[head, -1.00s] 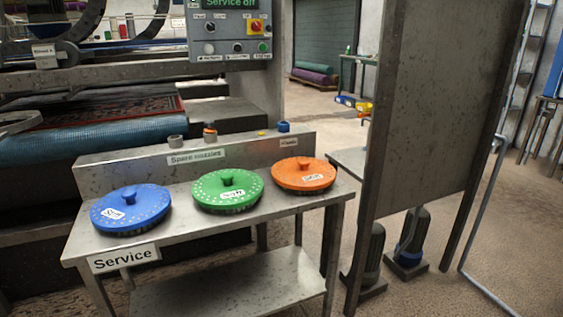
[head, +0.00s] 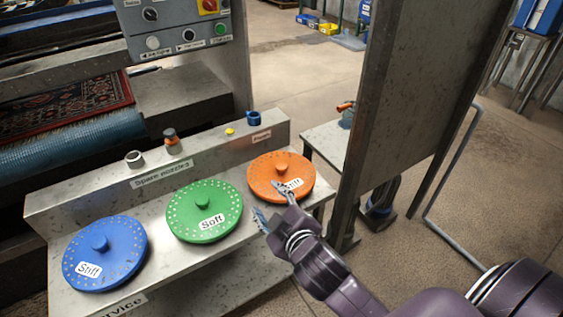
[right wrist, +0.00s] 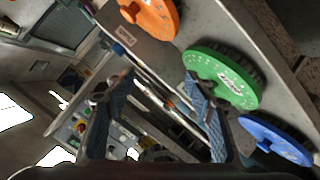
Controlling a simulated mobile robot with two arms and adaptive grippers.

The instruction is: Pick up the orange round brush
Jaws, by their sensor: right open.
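The orange round brush (head: 265,172) lies on the right end of the metal service table, with a knob on top and a white label. It also shows at the top of the right wrist view (right wrist: 158,14). My right gripper (head: 268,203) is open and empty, in front of the orange brush's near edge in the head view, with one finger overlapping it in the picture. In the right wrist view its two blue-padded fingers (right wrist: 160,85) are spread with nothing between them. I cannot tell whether it touches the brush. My left gripper is not in view.
A raised ledge behind holds spare nozzles (head: 171,142). A tall metal panel (head: 405,110) stands close on the right.

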